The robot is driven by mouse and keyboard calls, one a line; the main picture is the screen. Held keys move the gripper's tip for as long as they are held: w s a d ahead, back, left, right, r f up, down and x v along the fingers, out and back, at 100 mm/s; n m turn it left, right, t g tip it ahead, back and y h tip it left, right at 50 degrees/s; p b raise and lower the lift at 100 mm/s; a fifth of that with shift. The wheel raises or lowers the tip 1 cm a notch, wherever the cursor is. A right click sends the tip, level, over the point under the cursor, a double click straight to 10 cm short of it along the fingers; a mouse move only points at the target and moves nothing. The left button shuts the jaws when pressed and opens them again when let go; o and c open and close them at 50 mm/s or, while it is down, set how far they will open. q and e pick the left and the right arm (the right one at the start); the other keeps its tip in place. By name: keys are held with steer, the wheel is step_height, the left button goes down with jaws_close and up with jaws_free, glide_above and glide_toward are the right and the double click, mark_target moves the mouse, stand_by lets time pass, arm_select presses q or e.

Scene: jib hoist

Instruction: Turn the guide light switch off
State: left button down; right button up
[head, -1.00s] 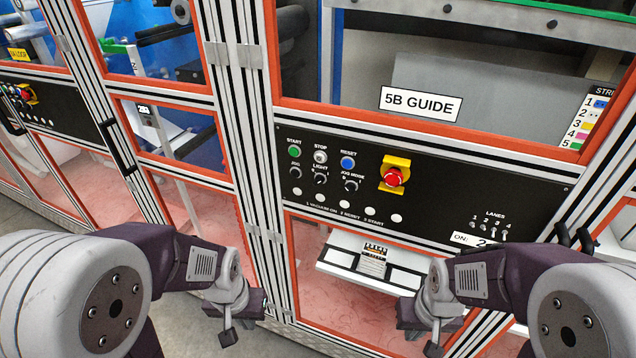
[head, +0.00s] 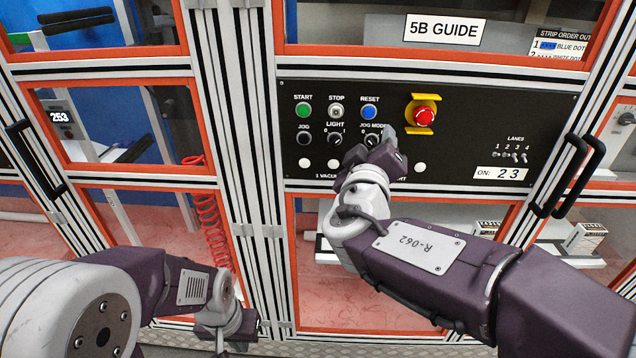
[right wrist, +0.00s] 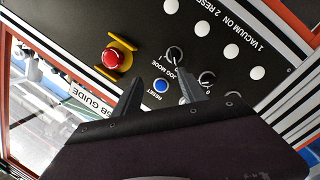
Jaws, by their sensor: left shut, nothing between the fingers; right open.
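The guide light switch, a black rotary knob (head: 334,139) under the word LIGHT, is on the black panel below the 5B GUIDE sign, with marks 0 and I. I cannot tell which way its pointer is turned. In the right wrist view this knob (right wrist: 207,78) is to the right of the fingers, partly near the gripper body. My right gripper (head: 374,147) is open and empty in front of the panel, close to the JOG MODE knob (head: 371,139), to the right of the light switch. My left gripper (head: 226,334) is shut and empty, low at the left.
Green START (head: 303,110), white STOP (head: 336,111) and blue RESET (head: 369,112) buttons sit above the knobs. A red emergency stop (head: 424,116) in a yellow guard is to the right. Small lane switches (head: 509,156) and a black door handle (head: 575,175) are further right.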

steer(key=n+y+b, duration=0.1)
steer(key=y+b, duration=0.1)
glide_toward(333, 142)
steer(key=d, duration=0.3)
steer(key=a+n+y, duration=0.1)
steer(key=y, duration=0.1)
steer(key=shift+t+h, duration=0.4)
steer(key=w, duration=0.2)
steer(key=w+p, duration=0.1)
steer(key=w, duration=0.2)
steer(key=w+a+p, duration=0.1)
steer(key=w, duration=0.2)
steer(key=shift+f, duration=0.2)
steer(key=shift+w+a, duration=0.15)
steer(key=shift+w, duration=0.15)
arm_select(q)
steer(key=shift+d+f, duration=0.2)
steer(key=shift+f, duration=0.9)
steer(key=shift+w, duration=0.1)
arm_select(e)
steer(key=shift+c, duration=0.3)
steer(key=shift+f, duration=0.1)
jaws_close()
